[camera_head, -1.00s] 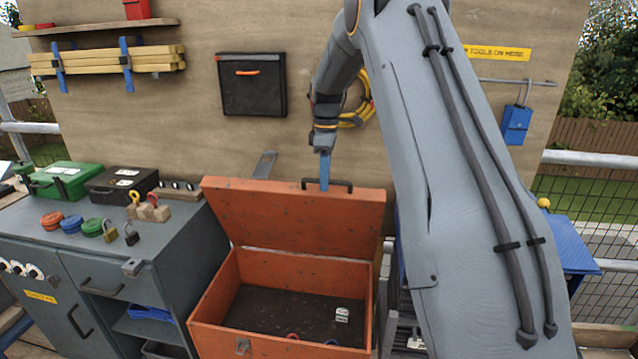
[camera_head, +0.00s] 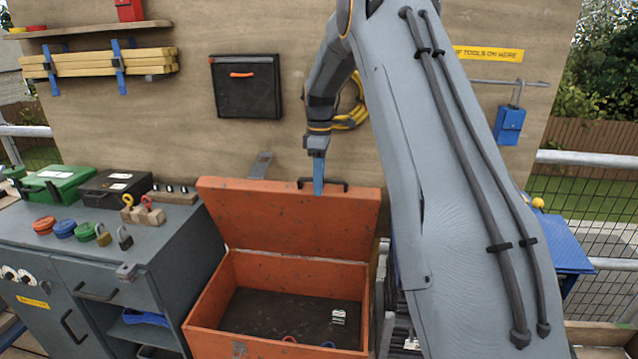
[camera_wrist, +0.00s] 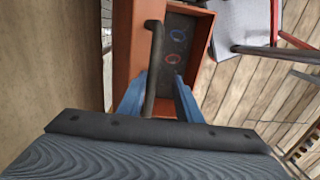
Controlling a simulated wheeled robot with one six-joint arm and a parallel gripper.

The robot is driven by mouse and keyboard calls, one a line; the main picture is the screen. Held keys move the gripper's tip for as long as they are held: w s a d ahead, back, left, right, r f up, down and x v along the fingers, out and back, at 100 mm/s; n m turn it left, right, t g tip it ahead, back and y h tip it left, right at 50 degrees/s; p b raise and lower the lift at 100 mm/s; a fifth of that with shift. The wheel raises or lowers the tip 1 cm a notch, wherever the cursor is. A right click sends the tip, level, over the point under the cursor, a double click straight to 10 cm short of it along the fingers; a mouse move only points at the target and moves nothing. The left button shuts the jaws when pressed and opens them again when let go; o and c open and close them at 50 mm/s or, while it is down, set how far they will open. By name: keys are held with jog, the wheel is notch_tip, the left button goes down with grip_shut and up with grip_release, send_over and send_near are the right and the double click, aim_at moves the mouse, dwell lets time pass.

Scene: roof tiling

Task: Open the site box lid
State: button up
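The orange site box (camera_head: 275,272) stands open on the floor, its lid (camera_head: 285,215) raised and standing up at the back. A dark handle (camera_head: 338,184) sits on the lid's top edge. My gripper (camera_head: 318,188) points down at this handle. In the wrist view the blue fingertips of my gripper (camera_wrist: 166,85) are apart, on either side of the handle (camera_wrist: 155,55). A gap shows between the handle and the right finger; contact with the left finger is unclear.
A grey workbench (camera_head: 165,245) with a green case (camera_head: 55,183), a black case (camera_head: 118,185) and padlocks stands left of the box. A plywood wall with a black wall box (camera_head: 246,88) is behind. A blue stand (camera_head: 560,240) is at the right.

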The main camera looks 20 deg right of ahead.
jog(key=shift+r, duration=0.1)
jog(key=r, duration=0.2)
jog(key=r+b, duration=0.1)
jog(key=r, duration=0.2)
jog(key=r+b, duration=0.1)
jog(key=r, duration=0.1)
jog(key=shift+w+d+r, duration=0.15)
jog(key=shift+w+r, duration=0.1)
jog(key=shift+r, duration=0.1)
jog(key=s+a+f+m, duration=0.4)
jog(key=s, duration=0.7)
jog(key=s+a+f+m+t, duration=0.1)
jog(key=s+a+f+m, duration=0.3)
jog(key=s, duration=0.8)
jog(key=s+a+f+m, duration=0.4)
jog(key=s+f, duration=0.1)
jog(key=s, duration=0.6)
jog(key=shift+s+f, duration=0.15)
jog(key=shift+f, duration=0.2)
